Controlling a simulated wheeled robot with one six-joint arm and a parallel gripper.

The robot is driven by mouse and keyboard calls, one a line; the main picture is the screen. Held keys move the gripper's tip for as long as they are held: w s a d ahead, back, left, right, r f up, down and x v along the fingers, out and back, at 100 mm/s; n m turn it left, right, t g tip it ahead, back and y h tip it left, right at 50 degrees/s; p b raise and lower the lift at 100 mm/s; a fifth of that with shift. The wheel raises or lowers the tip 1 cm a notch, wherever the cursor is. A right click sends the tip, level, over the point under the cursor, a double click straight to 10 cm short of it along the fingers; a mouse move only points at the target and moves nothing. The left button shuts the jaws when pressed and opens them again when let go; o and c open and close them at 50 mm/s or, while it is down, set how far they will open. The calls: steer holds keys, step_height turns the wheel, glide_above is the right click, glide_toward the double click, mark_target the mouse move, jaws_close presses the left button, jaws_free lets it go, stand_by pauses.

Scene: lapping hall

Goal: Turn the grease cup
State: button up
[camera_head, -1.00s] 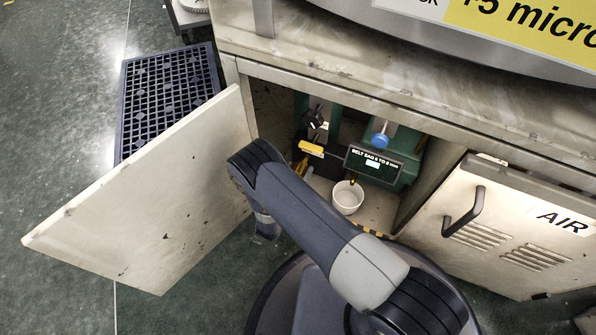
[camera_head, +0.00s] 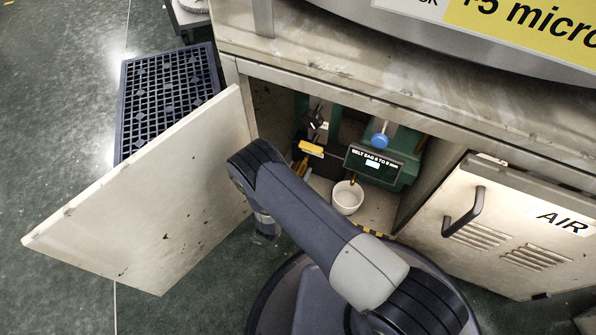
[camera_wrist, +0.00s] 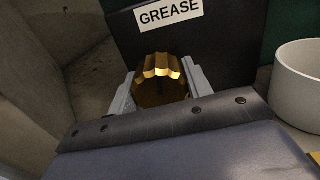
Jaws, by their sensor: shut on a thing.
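The grease cup (camera_wrist: 160,68) is a brass, fluted cap in the wrist view, just below a white label reading GREASE (camera_wrist: 169,13) on a dark panel. My gripper (camera_wrist: 160,88) has one grey finger on each side of the cup and is shut on it. The cup's lower part is hidden behind my gripper body.
A white cup (camera_head: 347,198) stands on the cabinet floor, close to the right in the wrist view (camera_wrist: 299,82). The open door (camera_head: 160,190) is at left, and a vented AIR panel (camera_head: 510,235) is at right. A green unit (camera_head: 408,150) with a blue knob (camera_head: 380,140) sits inside.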

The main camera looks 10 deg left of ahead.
steer(key=m, duration=0.6)
stand_by(0.6)
steer(key=o, duration=1)
steer(key=shift+c, duration=0.2)
steer(key=shift+s, duration=0.15)
steer(key=p+v, duration=0.3)
steer(key=v, duration=0.7)
steer(key=shift+s, duration=0.25)
